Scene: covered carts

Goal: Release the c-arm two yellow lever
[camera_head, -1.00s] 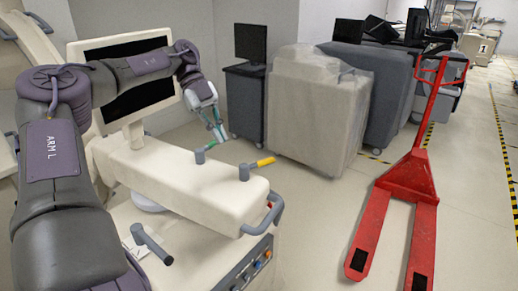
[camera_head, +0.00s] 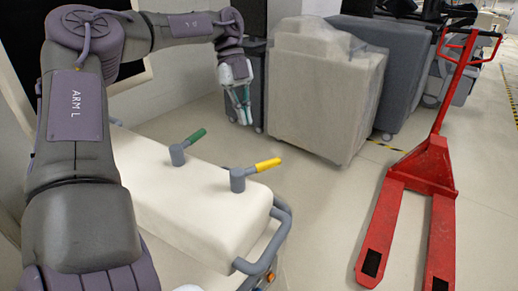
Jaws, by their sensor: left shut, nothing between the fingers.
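The yellow lever (camera_head: 266,164) sits on a grey post on top of the cream c-arm housing (camera_head: 190,210), and its tip points right. A green lever (camera_head: 194,137) on a similar post stands to its left and farther back. My left gripper (camera_head: 243,118) is shut and empty, hanging with its fingers down beyond the housing. In the picture it is above the yellow lever and apart from it. My right gripper is out of view.
A grey rail handle (camera_head: 270,246) curves around the housing's right end. A plastic-covered cart (camera_head: 322,90) stands behind. A red pallet jack (camera_head: 430,165) stands on the right. Floor between housing and pallet jack is clear.

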